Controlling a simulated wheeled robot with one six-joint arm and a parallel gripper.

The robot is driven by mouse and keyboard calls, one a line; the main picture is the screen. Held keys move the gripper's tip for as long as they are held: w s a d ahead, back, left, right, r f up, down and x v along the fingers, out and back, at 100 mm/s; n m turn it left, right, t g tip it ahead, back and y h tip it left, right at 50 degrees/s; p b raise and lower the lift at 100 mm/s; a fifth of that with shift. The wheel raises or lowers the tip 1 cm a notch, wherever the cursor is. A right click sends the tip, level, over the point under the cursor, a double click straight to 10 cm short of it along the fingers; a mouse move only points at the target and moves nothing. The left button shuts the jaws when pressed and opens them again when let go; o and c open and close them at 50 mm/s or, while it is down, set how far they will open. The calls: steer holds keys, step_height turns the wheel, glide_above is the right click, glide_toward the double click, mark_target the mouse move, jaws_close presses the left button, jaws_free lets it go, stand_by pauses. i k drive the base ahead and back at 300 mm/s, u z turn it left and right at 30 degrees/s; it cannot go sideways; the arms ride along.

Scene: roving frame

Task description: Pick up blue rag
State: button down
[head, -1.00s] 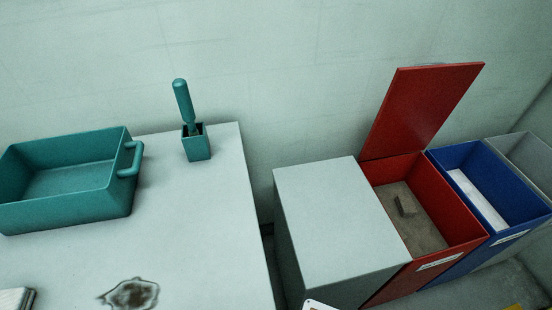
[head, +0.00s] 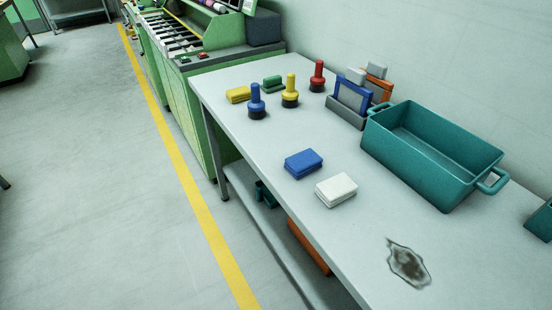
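A folded blue rag (head: 304,163) lies flat on the grey table (head: 260,185), near its front edge at the middle of the head view. A folded white rag (head: 336,190) lies close beside it, to the right and nearer. The two look slightly apart. Nothing covers the blue rag. My gripper is not in the head view.
A teal bin (head: 433,155) stands right of the rags, and a dark stain (head: 408,263) marks the table nearer. Blue (head: 257,101), yellow (head: 290,91) and red (head: 318,76) stamps stand behind. The floor (head: 100,200) left of the yellow line is clear.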

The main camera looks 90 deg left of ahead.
mark_target(304, 163)
steer(key=u, duration=2.5)
steer(key=i, duration=0.15)
steer(key=z, duration=0.05)
